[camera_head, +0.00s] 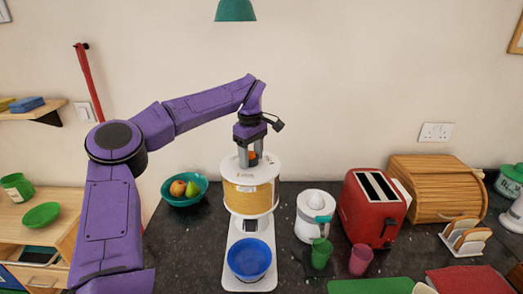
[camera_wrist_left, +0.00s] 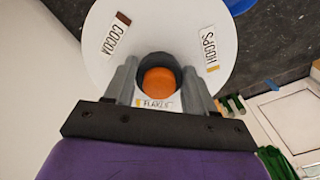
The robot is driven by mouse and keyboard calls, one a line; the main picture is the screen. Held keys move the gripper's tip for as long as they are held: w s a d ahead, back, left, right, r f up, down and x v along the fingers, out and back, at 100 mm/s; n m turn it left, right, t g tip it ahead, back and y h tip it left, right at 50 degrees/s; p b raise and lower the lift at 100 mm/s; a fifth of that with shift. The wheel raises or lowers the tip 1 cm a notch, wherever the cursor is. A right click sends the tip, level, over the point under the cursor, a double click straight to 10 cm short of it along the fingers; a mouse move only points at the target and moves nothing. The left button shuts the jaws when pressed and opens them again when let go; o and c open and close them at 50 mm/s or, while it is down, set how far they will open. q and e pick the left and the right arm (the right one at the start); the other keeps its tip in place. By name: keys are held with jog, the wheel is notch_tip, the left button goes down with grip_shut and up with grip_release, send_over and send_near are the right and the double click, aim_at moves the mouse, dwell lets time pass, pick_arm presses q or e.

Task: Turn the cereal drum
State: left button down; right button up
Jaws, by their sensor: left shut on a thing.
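The cereal drum (camera_head: 250,198) is a white cylinder with a golden see-through band, on a white stand. In the left wrist view its round white top (camera_wrist_left: 105,62) carries labels reading COCOA, HOOPS and, near the gripper, FLAKES, partly covered. An orange-topped knob (camera_wrist_left: 159,81) with a dark surround sits at the centre of the top. My left gripper (camera_head: 251,157) points down over the drum and is shut on the knob, one finger on each side. A blue bowl (camera_head: 250,257) stands on the stand's base in front of the drum. My right gripper is out of view.
On the dark counter, a fruit bowl (camera_head: 185,201) stands left of the drum. A white juicer (camera_head: 312,208), green cup (camera_head: 321,253), pink cup (camera_head: 360,260) and red toaster (camera_head: 372,208) stand to the right. A green lamp (camera_head: 235,10) hangs above.

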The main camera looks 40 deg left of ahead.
pick_arm(q)
jog(key=shift+a+r+m+p, duration=0.15)
jog(key=shift+m+p, duration=0.25)
jog(key=shift+p, duration=0.05)
